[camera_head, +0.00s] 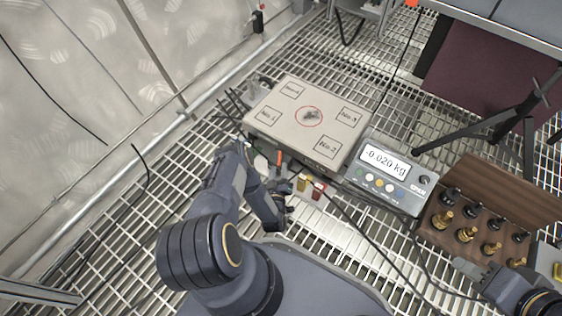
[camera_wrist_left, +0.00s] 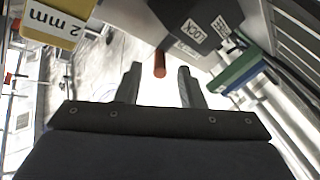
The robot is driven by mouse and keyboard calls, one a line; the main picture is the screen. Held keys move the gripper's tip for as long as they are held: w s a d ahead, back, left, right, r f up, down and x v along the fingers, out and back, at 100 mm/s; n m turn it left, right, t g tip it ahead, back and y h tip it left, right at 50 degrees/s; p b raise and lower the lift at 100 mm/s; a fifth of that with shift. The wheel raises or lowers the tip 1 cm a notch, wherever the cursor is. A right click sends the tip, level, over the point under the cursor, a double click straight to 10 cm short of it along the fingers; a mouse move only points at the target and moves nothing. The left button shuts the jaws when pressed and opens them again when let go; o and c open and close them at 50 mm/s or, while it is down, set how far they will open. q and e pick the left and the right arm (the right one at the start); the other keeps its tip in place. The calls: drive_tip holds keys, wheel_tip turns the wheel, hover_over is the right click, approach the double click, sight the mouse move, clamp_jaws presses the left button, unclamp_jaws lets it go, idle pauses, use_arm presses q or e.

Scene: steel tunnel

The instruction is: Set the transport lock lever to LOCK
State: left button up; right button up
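The transport lock lever (camera_wrist_left: 160,64) shows in the left wrist view as a short orange-red bar. It lies between the fingertips of my left gripper (camera_wrist_left: 160,80), with a visible gap on each side. Beside it is a dark box (camera_wrist_left: 172,14) with an upside-down LOCK label (camera_wrist_left: 192,32) and a second label too small to read. In the head view my left gripper (camera_head: 281,190) is at the near edge of the weighing platform (camera_head: 285,115), by the orange lever (camera_head: 279,158). My right gripper (camera_head: 474,270) is at the lower right; its fingers are unclear.
The scale display (camera_head: 384,162) reads -0.020 kg. A wooden block (camera_head: 480,225) with brass and black weights stands at right. A yellow 2 mm piece (camera_wrist_left: 52,24) and a green piece (camera_wrist_left: 238,70) flank the lever area. Cables cross the grating floor.

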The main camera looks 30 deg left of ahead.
sight(279, 161)
use_arm(q)
drive_tip(key=b+x, duration=0.1)
drive_tip(key=x, duration=0.3)
drive_tip(key=shift+w+a+f, duration=0.1)
drive_tip(key=shift+w+a+b, duration=0.25)
drive_tip(key=shift+w+b, duration=0.15)
drive_tip(key=shift+w, duration=0.2)
drive_tip(key=c, duration=0.7)
drive_tip(key=shift+w+d+n+g+y, duration=0.1)
drive_tip(key=shift+d+n+g+y, duration=0.15)
drive_tip(key=shift+n+g+y, duration=0.6)
drive_tip(key=shift+c, duration=0.2)
drive_tip(key=o, duration=0.7)
drive_tip(key=shift+t, duration=0.25)
drive_tip(key=shift+o, duration=0.2)
